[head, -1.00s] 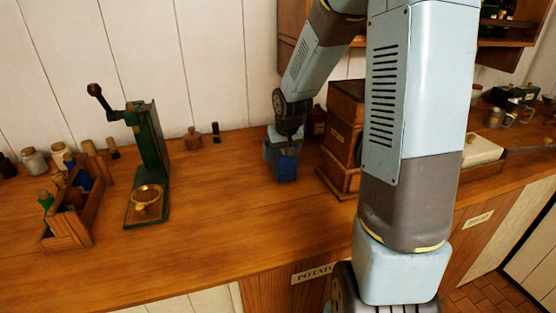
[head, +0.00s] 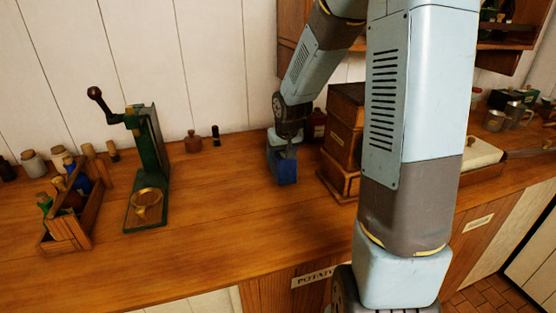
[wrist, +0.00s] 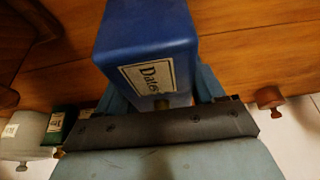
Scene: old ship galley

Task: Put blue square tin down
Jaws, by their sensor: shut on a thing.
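The blue square tin (head: 284,172) is at the back of the wooden counter, left of a wooden cabinet. My gripper (head: 283,152) points down from above and is shut on it. In the wrist view the tin (wrist: 150,38) sits between my two fingers (wrist: 161,88), with a white "Dates" label facing the camera. The tin looks upright, with its lower end at or very near the counter top. I cannot tell whether it touches the wood.
The wooden cabinet (head: 343,135) stands close on the right. A green lever press (head: 150,165) and a wooden bottle carrier (head: 72,215) stand to the left. A small brown jar (head: 193,142) and a dark bottle (head: 216,136) are behind left. The counter (head: 225,235) in front is clear.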

